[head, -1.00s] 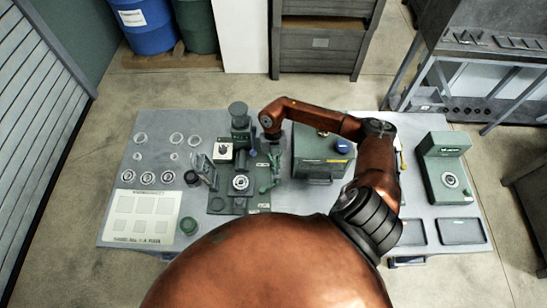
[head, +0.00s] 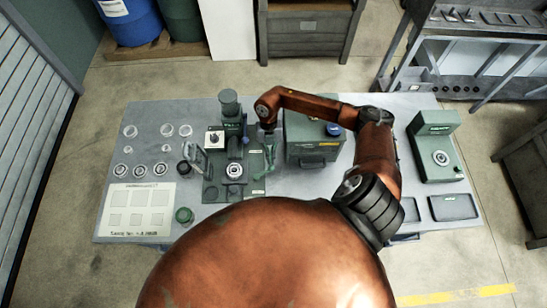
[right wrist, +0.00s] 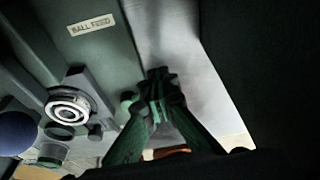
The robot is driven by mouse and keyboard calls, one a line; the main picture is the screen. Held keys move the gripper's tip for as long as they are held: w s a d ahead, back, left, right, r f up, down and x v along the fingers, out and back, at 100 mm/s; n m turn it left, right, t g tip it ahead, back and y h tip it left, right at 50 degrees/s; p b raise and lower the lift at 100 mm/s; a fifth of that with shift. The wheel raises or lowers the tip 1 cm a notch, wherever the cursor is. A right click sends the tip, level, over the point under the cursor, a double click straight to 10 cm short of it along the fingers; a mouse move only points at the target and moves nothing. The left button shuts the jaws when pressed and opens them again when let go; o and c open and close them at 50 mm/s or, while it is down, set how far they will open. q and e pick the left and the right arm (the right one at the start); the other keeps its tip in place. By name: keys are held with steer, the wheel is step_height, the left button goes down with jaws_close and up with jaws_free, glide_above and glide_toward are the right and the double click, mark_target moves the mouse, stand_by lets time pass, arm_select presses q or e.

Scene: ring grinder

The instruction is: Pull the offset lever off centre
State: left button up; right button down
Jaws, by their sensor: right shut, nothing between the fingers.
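A green machine (head: 229,193) with a bearing-like ring (head: 234,171) in its middle stands left of centre on the table. A slim green lever-like part (head: 269,158) rises at its right side; I cannot tell whether this is the offset lever. My right gripper (head: 268,131) hangs just above it, so contact is unclear. In the right wrist view the right gripper (right wrist: 154,88) is shut, with its tips together and nothing between them. A ring (right wrist: 67,107) on the green machine lies left of the tips. My left gripper is out of view.
A green box (head: 312,140) with a blue knob (head: 333,129) stands close right of the gripper. A "BALL FEED" label (right wrist: 92,24) shows in the wrist view. Loose rings (head: 140,170) lie at left; a green device (head: 437,150) and dark trays (head: 453,207) are at right.

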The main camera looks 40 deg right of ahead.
steer(key=shift+d, duration=0.1)
steer(key=shift+w+d+r, duration=0.1)
steer(key=shift+w+d, duration=0.1)
steer(key=w, duration=0.1)
steer(key=w+d+r+b, duration=0.1)
steer(key=w, duration=0.2)
steer(key=shift+d+r+b, duration=0.2)
steer(key=shift+r+b, duration=0.15)
steer(key=shift+r, duration=0.05)
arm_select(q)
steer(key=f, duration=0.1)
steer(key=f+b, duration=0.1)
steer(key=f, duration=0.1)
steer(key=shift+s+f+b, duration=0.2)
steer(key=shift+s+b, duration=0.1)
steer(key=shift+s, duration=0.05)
arm_select(e)
steer(key=v, duration=0.8)
steer(key=shift+r, duration=0.4)
steer(key=shift+f, duration=0.1)
